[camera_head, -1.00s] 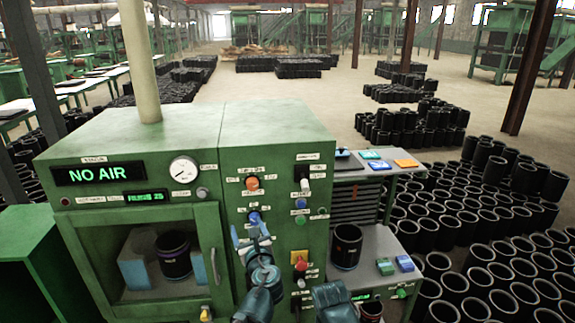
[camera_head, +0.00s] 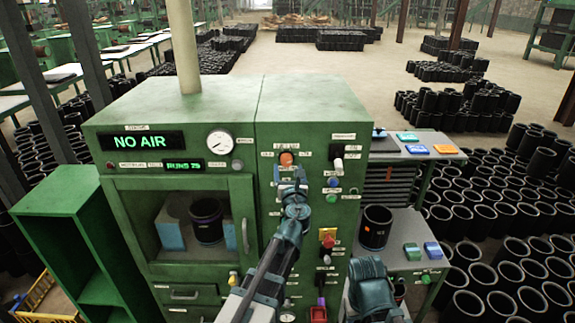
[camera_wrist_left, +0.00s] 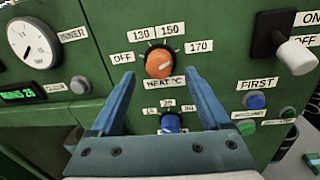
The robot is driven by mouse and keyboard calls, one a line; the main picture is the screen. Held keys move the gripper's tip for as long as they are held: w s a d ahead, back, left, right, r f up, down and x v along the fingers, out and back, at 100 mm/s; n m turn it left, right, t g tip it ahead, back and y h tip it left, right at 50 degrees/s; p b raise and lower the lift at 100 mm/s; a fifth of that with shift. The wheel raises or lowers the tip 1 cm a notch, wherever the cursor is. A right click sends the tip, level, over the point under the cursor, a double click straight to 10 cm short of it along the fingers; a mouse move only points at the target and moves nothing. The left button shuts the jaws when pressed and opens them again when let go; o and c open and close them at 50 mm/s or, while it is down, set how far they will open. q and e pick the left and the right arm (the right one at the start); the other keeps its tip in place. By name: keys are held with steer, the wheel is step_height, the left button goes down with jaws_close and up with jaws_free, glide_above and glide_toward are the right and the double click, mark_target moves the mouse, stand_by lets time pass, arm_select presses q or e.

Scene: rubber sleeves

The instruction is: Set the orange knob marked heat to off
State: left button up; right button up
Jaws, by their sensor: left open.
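The orange knob (camera_head: 286,158) is on the green front panel of the machine. In the left wrist view the orange knob (camera_wrist_left: 159,63) has labels OFF at its left, 130 and 150 above, 170 at its right and HEAT °C below. I cannot make out clearly which label it points to. My left gripper (camera_head: 290,173) is open just below and in front of the knob. In the left wrist view the open fingers of my left gripper (camera_wrist_left: 160,78) stand either side below the knob, apart from it. My right arm shows low in the head view; its jaws are not clear.
A blue knob (camera_wrist_left: 171,122) sits below, partly behind my left gripper. A black switch with a white handle (camera_wrist_left: 292,52) juts out at the right. A gauge (camera_wrist_left: 33,42) is at the left. Green and blue buttons (camera_head: 332,182) lie right of the gripper.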

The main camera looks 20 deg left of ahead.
mark_target(287, 163)
arm_select(q)
steer(key=shift+x, duration=1.95)
jaws_close()
